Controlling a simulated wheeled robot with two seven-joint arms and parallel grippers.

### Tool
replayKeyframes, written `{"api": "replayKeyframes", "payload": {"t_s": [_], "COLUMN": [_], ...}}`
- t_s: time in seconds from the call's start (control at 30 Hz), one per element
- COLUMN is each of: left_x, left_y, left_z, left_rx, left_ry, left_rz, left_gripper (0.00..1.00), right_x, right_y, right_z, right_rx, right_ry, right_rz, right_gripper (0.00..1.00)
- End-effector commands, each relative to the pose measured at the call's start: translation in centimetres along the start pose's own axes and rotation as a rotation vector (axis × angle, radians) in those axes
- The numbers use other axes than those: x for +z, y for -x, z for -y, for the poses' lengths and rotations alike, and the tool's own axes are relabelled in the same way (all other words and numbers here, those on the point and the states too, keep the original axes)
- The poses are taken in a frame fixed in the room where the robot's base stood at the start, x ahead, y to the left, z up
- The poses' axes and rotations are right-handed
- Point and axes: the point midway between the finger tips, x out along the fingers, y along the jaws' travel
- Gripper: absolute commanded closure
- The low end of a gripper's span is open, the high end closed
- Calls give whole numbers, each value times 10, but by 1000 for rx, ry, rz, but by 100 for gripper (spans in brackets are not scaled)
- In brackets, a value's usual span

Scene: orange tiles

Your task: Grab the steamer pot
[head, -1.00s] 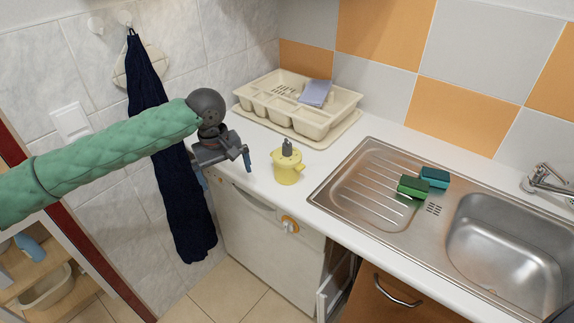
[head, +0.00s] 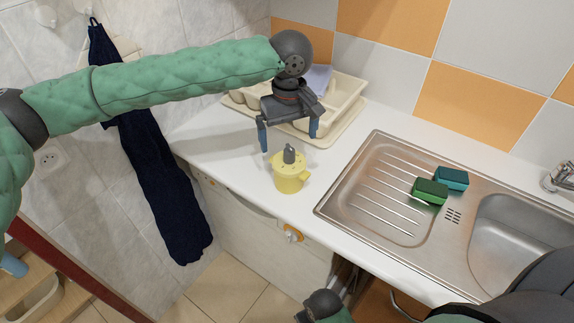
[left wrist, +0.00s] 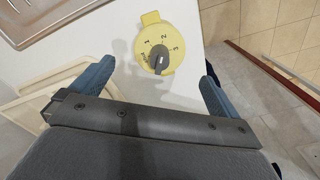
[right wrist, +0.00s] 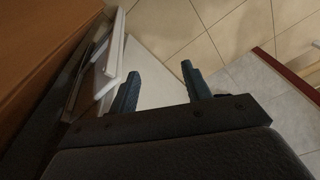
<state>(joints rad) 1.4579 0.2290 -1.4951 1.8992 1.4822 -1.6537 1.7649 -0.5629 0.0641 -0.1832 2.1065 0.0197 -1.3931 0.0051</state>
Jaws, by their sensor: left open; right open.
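The steamer pot, a small yellow pot (head: 290,178) with a grey knob on its marked lid, stands upright on the white counter left of the sink. It also shows in the left wrist view (left wrist: 166,36), ahead of and between the fingers. My left gripper (head: 289,134) is open and empty, above and slightly behind the pot, its fingers pointing down. No contact with the pot shows. My right gripper (right wrist: 159,73) is open and empty in the right wrist view, low over the floor beside the cabinets.
A cream dish rack (head: 347,100) stands behind the left gripper. The steel sink (head: 375,205) with a green sponge (head: 429,191) and a blue-green sponge (head: 452,178) lies to the right. A dark towel (head: 165,190) hangs at left. The counter around the pot is clear.

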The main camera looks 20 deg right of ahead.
Motion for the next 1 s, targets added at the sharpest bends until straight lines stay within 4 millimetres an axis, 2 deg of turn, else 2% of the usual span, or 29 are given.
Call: {"api": "replayKeyframes", "payload": {"t_s": [0.17, 0.27, 0.33, 0.7, 1.0], "left_x": [0, 0, 0, 1, 1], "left_y": [-13, -18, -22, -56, -65], "left_z": [0, 0, 0, -1, -1], "left_rx": [-1, 0, 0, -1, 1], "left_ry": [0, 0, 0, 0, -1], "left_rz": [1, 1, 1, 0, 0], "left_gripper": [0, 0, 0, 0, 0], "right_x": [17, 17, 11, 32, 38], "right_y": [-24, -29, -42, -98, -109], "right_z": [0, 0, -5, -14, -15], "right_rx": [-1, 0, 7, 16, 17], "right_ry": [-1, -1, 1, 1, 1], "right_rz": [27, 24, 16, 23, 23], "right_gripper": [52, 52, 52, 52, 52]}}
